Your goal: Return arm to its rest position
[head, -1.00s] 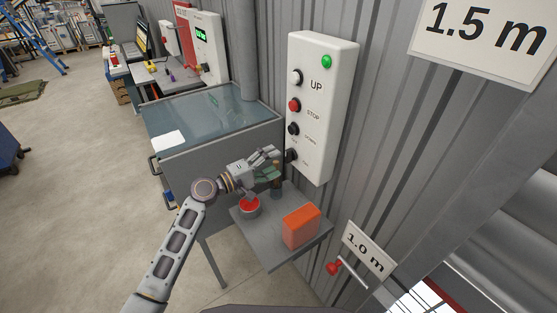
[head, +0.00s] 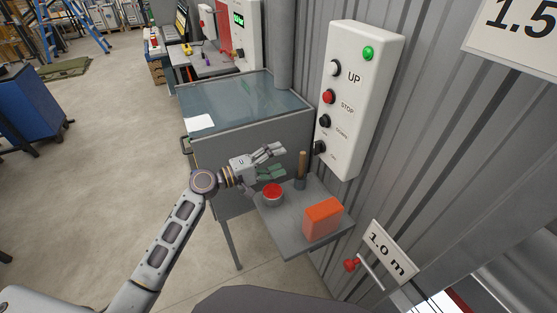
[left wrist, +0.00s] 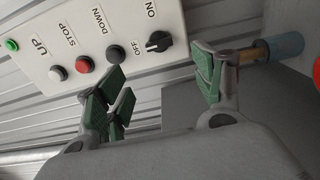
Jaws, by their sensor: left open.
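My left gripper (head: 272,162) is open and empty in the head view, above the back left part of a small grey shelf (head: 283,236). In the left wrist view its green-padded fingers (left wrist: 160,95) stand wide apart with nothing between them. A white control box (head: 357,100) on the corrugated wall is up and to the right of the gripper. Its buttons and black rotary switch (left wrist: 158,41) show in the left wrist view, with the switch between the fingers in the picture but behind them. My right gripper is not in view.
The shelf holds a red-topped round container (head: 272,195), an orange box (head: 323,219) and a wooden-handled tool (head: 302,165) close to the gripper. A glass-topped grey cabinet (head: 245,103) stands behind. A red-handled lever (head: 351,265) is on the wall. Open floor (head: 110,150) lies left.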

